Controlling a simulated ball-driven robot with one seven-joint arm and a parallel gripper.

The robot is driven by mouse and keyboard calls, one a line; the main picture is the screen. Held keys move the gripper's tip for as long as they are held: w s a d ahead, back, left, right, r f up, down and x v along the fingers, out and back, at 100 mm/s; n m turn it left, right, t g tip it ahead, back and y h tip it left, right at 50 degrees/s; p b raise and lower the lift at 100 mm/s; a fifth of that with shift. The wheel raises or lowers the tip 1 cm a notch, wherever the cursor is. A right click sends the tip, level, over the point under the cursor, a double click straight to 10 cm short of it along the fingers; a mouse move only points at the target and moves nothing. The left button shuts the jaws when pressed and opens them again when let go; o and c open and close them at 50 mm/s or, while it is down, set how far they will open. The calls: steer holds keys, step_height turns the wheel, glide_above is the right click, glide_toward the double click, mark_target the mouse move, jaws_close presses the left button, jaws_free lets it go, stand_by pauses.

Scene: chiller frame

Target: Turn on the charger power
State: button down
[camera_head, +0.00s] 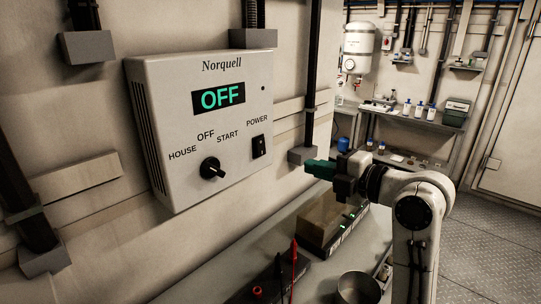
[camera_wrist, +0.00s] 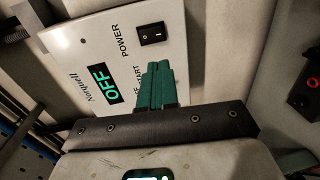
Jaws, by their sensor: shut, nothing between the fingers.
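The white Norquell charger box (camera_head: 205,120) hangs on the wall at the left in the head view, and its display (camera_head: 219,96) reads OFF in green. A black POWER rocker switch (camera_head: 258,147) is at its lower right; it also shows in the wrist view (camera_wrist: 152,34). A black rotary knob (camera_head: 213,169) sits under the HOUSE, OFF and START labels. My gripper (camera_head: 307,166) has green fingers, shut and empty, to the right of the box and apart from it. In the wrist view the fingers (camera_wrist: 155,68) point toward the box and hide the knob.
Below the box is a grey bench (camera_head: 230,272) with a battery-like unit with green lights (camera_head: 335,220), red and black leads (camera_head: 293,262) and a round metal pot (camera_head: 358,288). A dark vertical conduit (camera_head: 313,80) runs on the wall right of the box.

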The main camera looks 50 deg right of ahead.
steer(key=p, duration=0.4)
glide_toward(262, 155)
steer(key=w, duration=0.5)
steer(key=shift+w+a, duration=0.15)
steer(key=shift+w, duration=0.1)
steer(key=shift+w+f, duration=0.25)
steer(key=shift+w, duration=0.4)
steer(key=shift+w+f+b, duration=0.15)
steer(key=shift+f+b, duration=0.2)
steer(key=shift+b, duration=0.4)
steer(key=shift+r, duration=0.3)
steer(key=shift+f, duration=0.1)
